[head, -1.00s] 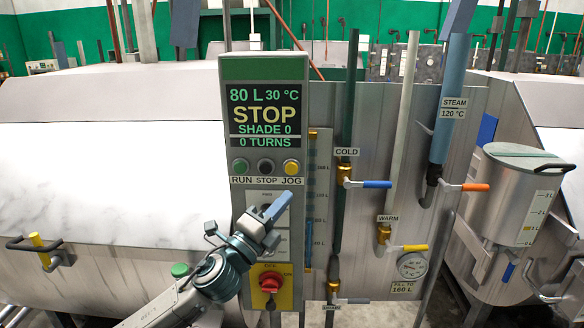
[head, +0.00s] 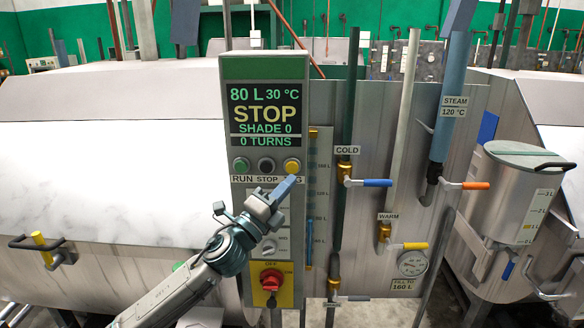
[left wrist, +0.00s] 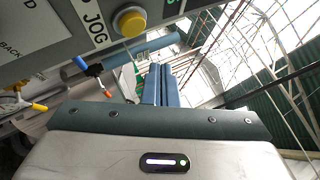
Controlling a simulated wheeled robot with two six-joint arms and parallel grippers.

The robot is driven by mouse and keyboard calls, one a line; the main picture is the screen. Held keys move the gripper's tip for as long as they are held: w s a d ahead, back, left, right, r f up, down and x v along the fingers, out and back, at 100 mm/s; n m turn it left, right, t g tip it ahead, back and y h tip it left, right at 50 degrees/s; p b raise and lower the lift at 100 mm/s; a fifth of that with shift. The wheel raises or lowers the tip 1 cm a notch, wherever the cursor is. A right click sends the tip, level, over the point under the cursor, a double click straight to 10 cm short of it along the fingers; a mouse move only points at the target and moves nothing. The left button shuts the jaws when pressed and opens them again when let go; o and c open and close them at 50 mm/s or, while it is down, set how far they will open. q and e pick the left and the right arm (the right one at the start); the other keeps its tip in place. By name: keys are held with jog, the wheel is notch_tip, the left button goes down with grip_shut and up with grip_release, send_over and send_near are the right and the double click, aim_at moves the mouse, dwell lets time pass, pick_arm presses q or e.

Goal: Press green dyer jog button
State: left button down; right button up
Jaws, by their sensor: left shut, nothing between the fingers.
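The green dyer's control panel (head: 264,72) stands upright in the middle of the head view. Its screen (head: 265,112) reads STOP, 80 L, 30 °C, SHADE 0, 0 TURNS. The yellow jog button (head: 292,166) is at the right of the button row, and it also shows in the left wrist view (left wrist: 130,21). My left gripper (head: 291,184) is shut and empty. Its blue fingertips are just below the jog button and cover part of the JOG label. In the left wrist view the fingers (left wrist: 162,86) appear apart from the button. My right gripper is not in view.
A green run button (head: 241,165) and a dark stop button (head: 266,166) sit left of the jog button. A red rotary switch (head: 270,280) is lower on the panel. The cold valve handle (head: 377,183) and warm valve handle (head: 415,246) stick out at right.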

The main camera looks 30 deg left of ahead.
aim_at(292, 167)
pick_arm(q)
jog(key=shift+w+a, duration=0.5)
jog(key=shift+w, duration=0.3)
jog(key=shift+w+a, duration=0.45)
jog(key=shift+w, duration=0.3)
jog(key=shift+a+p, duration=0.1)
jog(key=shift+p, duration=0.2)
dwell(0.6)
jog(key=shift+w+a, duration=0.15)
jog(key=shift+w, duration=0.2)
